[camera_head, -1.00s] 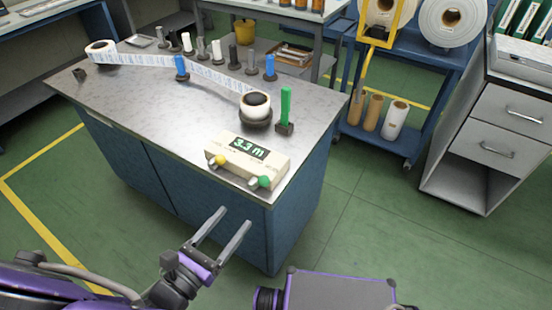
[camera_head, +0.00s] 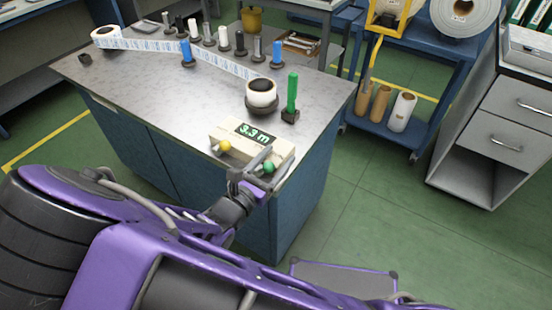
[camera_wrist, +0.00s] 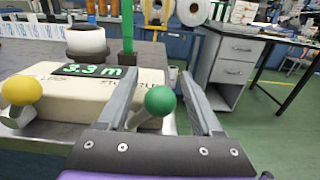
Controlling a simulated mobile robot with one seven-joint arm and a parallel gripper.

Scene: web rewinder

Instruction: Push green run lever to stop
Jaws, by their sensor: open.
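A short lever with a green ball knob (camera_head: 269,167) sticks out from the front right of a cream control box (camera_head: 226,131) at the bench's near corner. In the wrist view the green knob (camera_wrist: 160,101) shows between the two fingers. My gripper (camera_wrist: 160,78) is open and empty, with one finger on each side of the knob; I cannot tell whether either touches it. A tall green upright handle (camera_head: 292,92) on a dark base stands behind the box. The box's display reads 3.3 m.
A yellow-knobbed lever (camera_head: 224,146) is on the left of the same box. A label roll (camera_head: 262,93) sits behind the box, with its web running left past several posts. A drawer cabinet (camera_head: 470,140) stands right, with clear green floor between.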

